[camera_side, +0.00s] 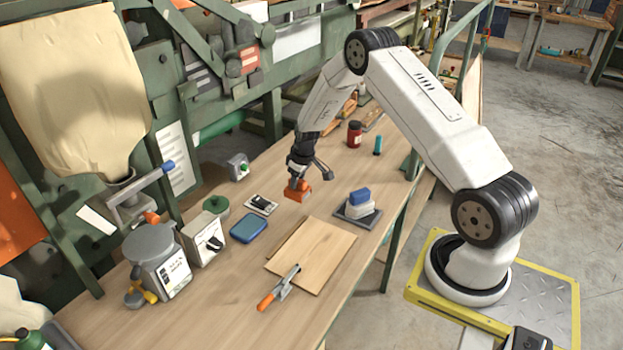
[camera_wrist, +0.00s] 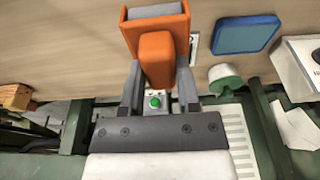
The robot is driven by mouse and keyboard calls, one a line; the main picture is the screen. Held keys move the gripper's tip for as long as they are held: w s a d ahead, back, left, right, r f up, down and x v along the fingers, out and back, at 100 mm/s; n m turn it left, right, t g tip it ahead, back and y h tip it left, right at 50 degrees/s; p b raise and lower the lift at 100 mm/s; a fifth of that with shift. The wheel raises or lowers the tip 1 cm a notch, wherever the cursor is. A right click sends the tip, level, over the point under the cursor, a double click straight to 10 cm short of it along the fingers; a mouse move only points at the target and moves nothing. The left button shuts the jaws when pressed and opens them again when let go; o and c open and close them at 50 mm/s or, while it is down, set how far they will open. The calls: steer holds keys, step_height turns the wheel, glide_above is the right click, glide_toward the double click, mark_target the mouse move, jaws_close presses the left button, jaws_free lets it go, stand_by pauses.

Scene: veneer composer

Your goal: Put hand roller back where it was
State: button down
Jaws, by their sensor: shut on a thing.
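The hand roller (camera_side: 297,191) looks like an orange frame with a stubby orange handle. In the wrist view the hand roller (camera_wrist: 157,54) sits between the two grey fingers, with a grey face showing at the top of its frame. My gripper (camera_side: 299,174) is shut on the handle from above. It also shows in the wrist view (camera_wrist: 159,78). The roller is upright, low over the bench (camera_side: 205,314). I cannot tell whether it touches the wood.
A white-and-black card (camera_side: 262,204), blue pad (camera_side: 248,228) and wooden sheets (camera_side: 318,255) lie nearby. A grey box with a green button (camera_side: 238,168) is behind. A white-and-blue block on a grey plate (camera_side: 358,205) stands right. An orange-handled tool (camera_side: 280,288) is at the front.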

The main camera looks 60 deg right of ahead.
mark_target(292, 192)
steer(key=shift+w+d+f, duration=0.3)
steer(key=shift+w+f, duration=0.4)
steer(key=shift+f, duration=0.15)
steer(key=shift+w+d+f, duration=0.25)
steer(key=shift+w+f, duration=0.4)
steer(key=shift+f, duration=0.2)
steer(key=shift+f, duration=0.1)
steer(key=shift+w+f, duration=0.15)
steer(key=shift+w, duration=0.05)
steer(key=shift+f, duration=1.5)
steer(key=shift+f, duration=0.1)
steer(key=shift+c, duration=1.6)
jaws_free()
steer(key=shift+s+r, duration=0.4)
steer(key=shift+r, duration=1.6)
steer(key=shift+s+r, duration=0.45)
steer(key=shift+r, duration=1.55)
steer(key=shift+s+r, duration=0.4)
steer(key=shift+r, duration=1.6)
